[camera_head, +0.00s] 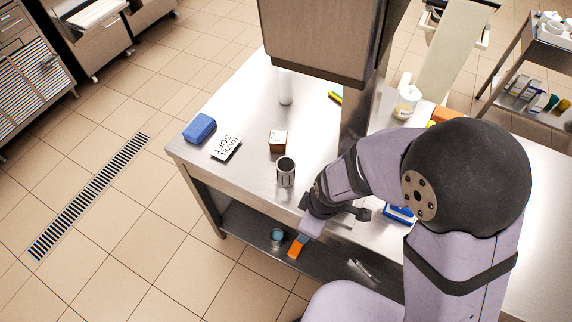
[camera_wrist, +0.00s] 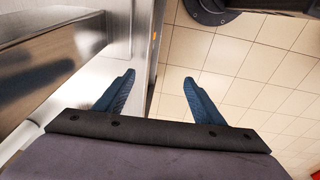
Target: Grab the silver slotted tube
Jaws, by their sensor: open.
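The silver slotted tube (camera_head: 286,174) stands upright near the front edge of the steel table, with a dark round opening at its top and dark slots in its side. My gripper (camera_head: 335,208) is just to the right of the tube in the head view, apart from it, partly hidden by my arm. In the wrist view my gripper (camera_wrist: 160,92) is open, its two blue fingers wide apart with nothing between them. The table's edge and tiled floor show beyond the fingers. The tube cannot be made out in the wrist view.
Left and behind the tube are a small brown box (camera_head: 278,142), a white lettered packet (camera_head: 226,148) and a blue block (camera_head: 199,128). A pale cylinder (camera_head: 286,88) stands farther back. A blue-and-white item (camera_head: 399,214) lies right of my gripper. The steel table (camera_head: 245,180) is bare left of the tube.

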